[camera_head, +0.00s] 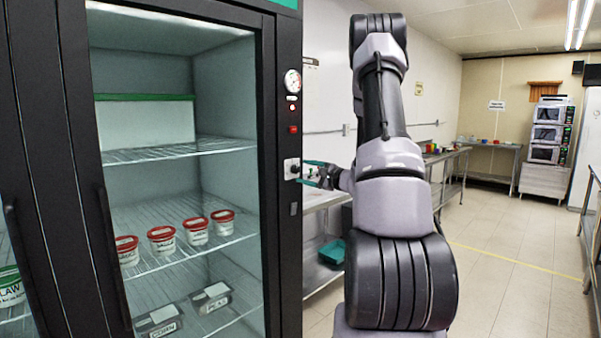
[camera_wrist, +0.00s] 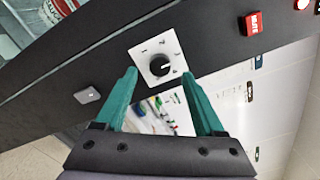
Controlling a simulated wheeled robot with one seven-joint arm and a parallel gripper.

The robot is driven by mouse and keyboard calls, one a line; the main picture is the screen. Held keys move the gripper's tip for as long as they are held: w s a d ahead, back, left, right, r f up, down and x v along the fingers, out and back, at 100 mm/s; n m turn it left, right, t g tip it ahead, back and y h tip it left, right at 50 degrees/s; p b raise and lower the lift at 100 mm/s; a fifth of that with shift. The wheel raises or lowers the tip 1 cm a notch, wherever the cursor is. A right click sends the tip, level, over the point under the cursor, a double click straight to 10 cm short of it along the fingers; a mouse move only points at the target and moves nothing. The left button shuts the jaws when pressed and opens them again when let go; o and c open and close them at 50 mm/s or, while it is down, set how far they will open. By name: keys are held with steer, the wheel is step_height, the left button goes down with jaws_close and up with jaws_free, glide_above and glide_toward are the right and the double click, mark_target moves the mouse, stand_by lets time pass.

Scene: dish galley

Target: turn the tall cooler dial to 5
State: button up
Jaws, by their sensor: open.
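The tall cooler (camera_head: 285,235) stands at the left with a glass door and a dark frame. Its dial is a black knob (camera_wrist: 159,66) on a white square plate (camera_wrist: 150,50); in the head view the dial (camera_head: 291,168) shows on the right frame post. The plate's numbers are too small to read, so I cannot tell the setting. My gripper (camera_head: 310,173) has green fingers and is open and empty. In the wrist view my gripper (camera_wrist: 162,82) points at the dial, with its fingertips on either side of the plate's lower part. Contact with the knob cannot be told.
A round gauge (camera_head: 292,81) and a red switch (camera_head: 293,129) sit above the dial; a grey button (camera_wrist: 87,95) is also on the post. A steel table (camera_head: 325,200) stands behind my gripper. Open floor (camera_head: 500,270) lies to the right.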

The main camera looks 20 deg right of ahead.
mark_target(297, 170)
steer(key=shift+x, duration=1.5)
jaws_close()
